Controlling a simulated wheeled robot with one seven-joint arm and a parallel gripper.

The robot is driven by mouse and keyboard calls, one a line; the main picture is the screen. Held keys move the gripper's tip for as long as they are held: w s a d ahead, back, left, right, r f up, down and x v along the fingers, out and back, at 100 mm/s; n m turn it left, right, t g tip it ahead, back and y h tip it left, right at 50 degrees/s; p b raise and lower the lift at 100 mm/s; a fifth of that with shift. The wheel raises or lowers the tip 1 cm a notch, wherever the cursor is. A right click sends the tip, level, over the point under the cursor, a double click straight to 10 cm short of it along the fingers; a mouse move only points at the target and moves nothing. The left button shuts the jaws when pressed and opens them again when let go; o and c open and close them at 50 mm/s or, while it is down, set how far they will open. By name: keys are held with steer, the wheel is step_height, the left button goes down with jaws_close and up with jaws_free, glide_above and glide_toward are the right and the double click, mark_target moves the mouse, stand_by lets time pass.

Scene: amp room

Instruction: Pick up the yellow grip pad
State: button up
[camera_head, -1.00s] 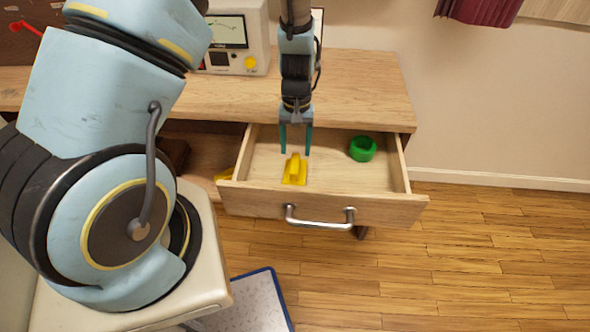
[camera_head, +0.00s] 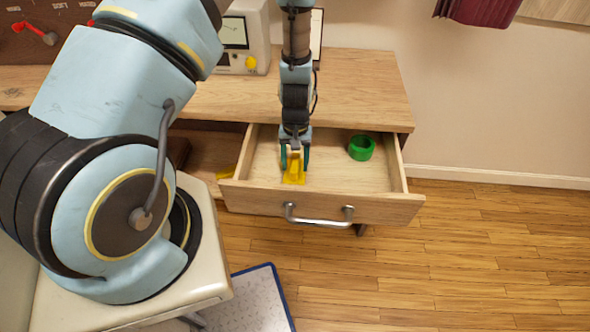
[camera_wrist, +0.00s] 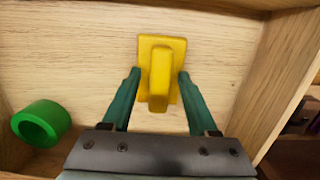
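The yellow grip pad (camera_head: 294,174) lies on the floor of the open drawer (camera_head: 322,208), left of its middle. It has a flat base and a raised ridge; it also shows in the wrist view (camera_wrist: 160,75). My gripper (camera_head: 294,167) points down into the drawer over the pad. In the wrist view my gripper (camera_wrist: 159,77) is open, with one teal finger on each side of the ridge. A gap shows between each finger and the ridge. Whether the fingertips touch the pad's base cannot be told.
A green ring (camera_head: 361,147) lies in the drawer to the right of the pad, clear of my gripper. The drawer's walls surround both. A metal handle (camera_head: 318,216) is on the drawer front. The desk top (camera_head: 360,85) is above and behind.

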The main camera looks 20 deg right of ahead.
mark_target(295, 162)
jaws_close()
steer(key=shift+r, duration=0.15)
stand_by(0.5)
step_height(295, 162, up, 10)
steer(key=shift+f+b, duration=0.1)
steer(key=shift+b, duration=1)
steer(key=c, duration=0.5)
jaws_free()
jaws_close()
